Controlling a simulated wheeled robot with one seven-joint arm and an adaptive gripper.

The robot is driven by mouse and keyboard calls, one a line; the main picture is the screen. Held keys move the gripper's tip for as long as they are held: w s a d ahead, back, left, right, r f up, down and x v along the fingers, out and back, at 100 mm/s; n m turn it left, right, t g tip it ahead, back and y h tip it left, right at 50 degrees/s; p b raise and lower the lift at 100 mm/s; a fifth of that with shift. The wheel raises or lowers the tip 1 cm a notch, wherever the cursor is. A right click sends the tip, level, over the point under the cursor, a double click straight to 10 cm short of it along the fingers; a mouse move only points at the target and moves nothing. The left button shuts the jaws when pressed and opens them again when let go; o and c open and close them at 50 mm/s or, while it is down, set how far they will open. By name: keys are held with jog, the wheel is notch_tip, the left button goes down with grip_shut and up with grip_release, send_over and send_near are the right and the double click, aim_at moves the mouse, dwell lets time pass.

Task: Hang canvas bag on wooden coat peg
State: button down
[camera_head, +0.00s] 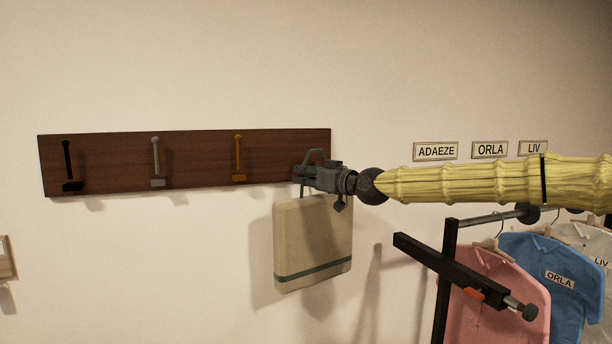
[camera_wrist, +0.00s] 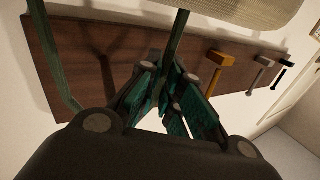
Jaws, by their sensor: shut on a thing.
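The beige canvas bag (camera_head: 312,245) with a green stripe hangs below my gripper (camera_head: 303,176), in front of the wall. My gripper is shut on the bag's green strap, which also shows in the wrist view (camera_wrist: 177,45) between my fingers (camera_wrist: 168,82). The bag's cloth (camera_wrist: 255,10) is at the top of that view. An amber-brown peg (camera_head: 239,160), perhaps the wooden one, is on the dark board (camera_head: 198,155), left of my gripper and apart from it. It also shows in the wrist view (camera_wrist: 235,70). My gripper covers the board's right end.
A grey peg (camera_head: 156,162) and a black peg (camera_head: 68,168) are farther left on the board. A clothes rail (camera_head: 490,218) with pink (camera_head: 497,295) and blue (camera_head: 552,275) garments stands at lower right. Name plates (camera_head: 436,151) are on the wall above. The wall below the board's left half is clear.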

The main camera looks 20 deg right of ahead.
jog(key=shift+w, duration=0.8)
jog(key=shift+w+f+b, duration=0.35)
jog(key=shift+f+b, duration=0.05)
jog(key=shift+f, duration=0.25)
jog(key=shift+w+f+b, duration=0.3)
jog(key=shift+f+b, duration=0.05)
jog(key=shift+f, duration=0.4)
jog(key=c, duration=1.5)
grip_release()
jog(key=v, duration=1.2)
jog(key=shift+f, duration=0.15)
